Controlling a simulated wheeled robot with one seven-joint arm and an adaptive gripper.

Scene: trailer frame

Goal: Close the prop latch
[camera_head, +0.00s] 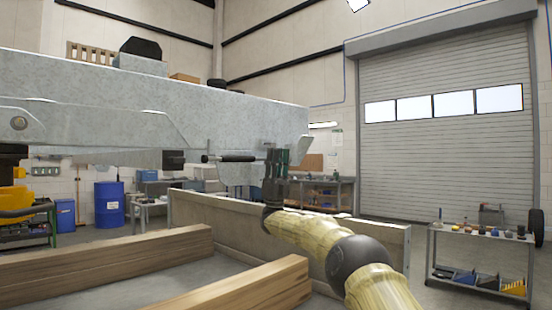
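The latch is most likely the horizontal pin (237,158) below the lower edge of the galvanized trailer frame (220,115). It has a dark sleeve, a thin bright rod and a black knob (205,158) at its left end. My gripper (272,158) is at the right end of this pin, under the right end of the frame. The gripper is small and dark here, and its fingers overlap the pin end and a dark green part behind. I cannot tell whether it touches the pin or how its fingers stand.
Wooden beams (240,290) lie in front below the frame. A low beige panel (215,212) stands behind my arm. A tool cart (475,240) is at the right, and a blue drum (109,204) stands at the back left. Open floor lies before the shutter door (445,150).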

